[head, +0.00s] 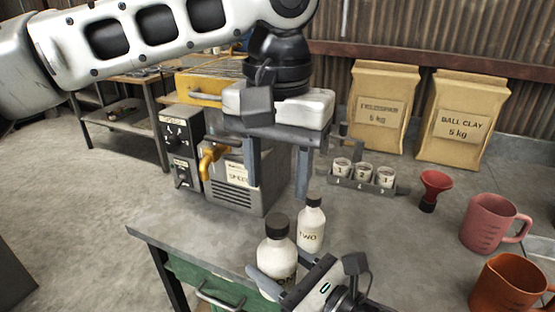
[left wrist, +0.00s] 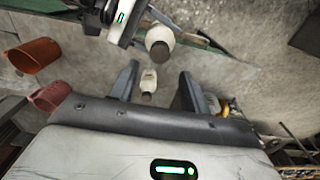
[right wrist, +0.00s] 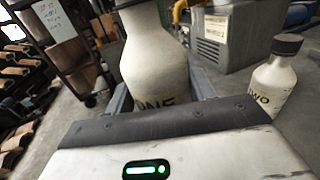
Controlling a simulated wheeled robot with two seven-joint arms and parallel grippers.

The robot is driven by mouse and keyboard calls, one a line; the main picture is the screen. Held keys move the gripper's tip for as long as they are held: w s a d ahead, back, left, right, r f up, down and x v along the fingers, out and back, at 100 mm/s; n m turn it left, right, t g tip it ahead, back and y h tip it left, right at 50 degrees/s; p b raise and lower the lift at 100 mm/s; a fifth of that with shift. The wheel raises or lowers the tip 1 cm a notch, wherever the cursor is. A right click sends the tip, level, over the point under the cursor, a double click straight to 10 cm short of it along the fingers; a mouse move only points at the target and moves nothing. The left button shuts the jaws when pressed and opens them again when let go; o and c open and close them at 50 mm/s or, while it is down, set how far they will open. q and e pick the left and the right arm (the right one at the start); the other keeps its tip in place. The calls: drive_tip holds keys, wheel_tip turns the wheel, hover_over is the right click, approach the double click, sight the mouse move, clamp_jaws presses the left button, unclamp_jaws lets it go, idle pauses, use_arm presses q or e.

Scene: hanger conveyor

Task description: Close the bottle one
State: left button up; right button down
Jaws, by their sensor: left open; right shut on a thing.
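Bottle one (head: 277,256) is cream with a black cap (head: 277,225) on its neck. Whether the cap is tight cannot be told. My right gripper (head: 292,276) is shut around its body. In the right wrist view bottle one (right wrist: 155,65) stands upright between the fingers, its top cut off. My left gripper (head: 278,192) is open and empty, pointing down above and behind the bottles. In the left wrist view bottle one (left wrist: 159,36) lies beyond the fingertips.
Bottle two (head: 311,229), also black-capped, stands close behind bottle one, right of it. A rack of small cups (head: 362,178), a red funnel (head: 434,188), a pink mug (head: 493,222) and an orange mug (head: 512,285) stand to the right. A grey box with a yellow tap (head: 212,158) stands behind.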

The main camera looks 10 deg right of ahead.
sight(277, 220)
use_arm(q)
wheel_tip(277, 220, down, 7)
drive_tip(key=shift+r, duration=0.2)
drive_tip(key=c, duration=1)
drive_tip(key=m, duration=0.4)
drive_tip(key=shift+m, duration=0.4)
drive_tip(key=m, duration=0.3)
drive_tip(key=shift+m, duration=0.3)
drive_tip(key=o, duration=1.1)
drive_tip(key=shift+o, duration=0.2)
drive_tip(key=shift+r, duration=0.1)
wheel_tip(277, 220, up, 12)
